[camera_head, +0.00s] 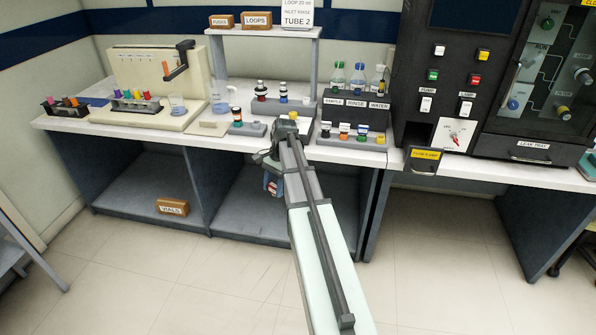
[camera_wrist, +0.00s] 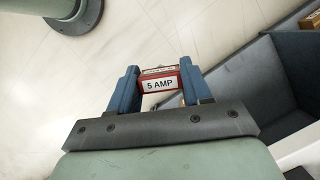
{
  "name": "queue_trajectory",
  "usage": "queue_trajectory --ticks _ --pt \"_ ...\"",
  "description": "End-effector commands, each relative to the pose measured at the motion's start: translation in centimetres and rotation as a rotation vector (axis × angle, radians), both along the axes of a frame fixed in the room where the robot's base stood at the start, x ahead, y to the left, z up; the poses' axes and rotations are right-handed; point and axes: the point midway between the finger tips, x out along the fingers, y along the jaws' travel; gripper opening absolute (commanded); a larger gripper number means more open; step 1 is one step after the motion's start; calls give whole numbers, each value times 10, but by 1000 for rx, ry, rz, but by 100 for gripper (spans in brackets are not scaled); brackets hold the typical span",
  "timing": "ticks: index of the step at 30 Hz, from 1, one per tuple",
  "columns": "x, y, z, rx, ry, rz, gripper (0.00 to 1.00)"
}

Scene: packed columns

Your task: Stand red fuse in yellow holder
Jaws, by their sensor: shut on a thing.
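The red fuse (camera_wrist: 158,80) is a small red block with a white "5 AMP" label, seen in the wrist view. My gripper (camera_wrist: 159,77) is shut on it, with one blue finger on each side. In the head view, my gripper (camera_head: 272,185) hangs in front of the bench, below the bench top edge, with a bit of red and white between its fingers. Open floor lies beneath the fuse in the wrist view. I cannot make out a yellow holder for certain in either view.
The bench top (camera_head: 215,133) carries racks, beakers and bottles (camera_head: 357,77). A VIALS box (camera_head: 173,207) sits on the lower shelf. The floor in front is clear.

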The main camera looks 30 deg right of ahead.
Motion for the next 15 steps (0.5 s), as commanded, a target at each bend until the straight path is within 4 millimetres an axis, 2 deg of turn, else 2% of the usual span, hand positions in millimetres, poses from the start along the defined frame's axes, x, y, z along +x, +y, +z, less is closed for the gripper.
queue_trajectory --ticks 1,3,9,15 --pt "-4 19 -3 0 1 85 0" --pt "-8 39 -6 0 1 210 0" --pt "-19 89 -15 0 2 580 0" --pt "-20 112 -17 -1 1 919 0"
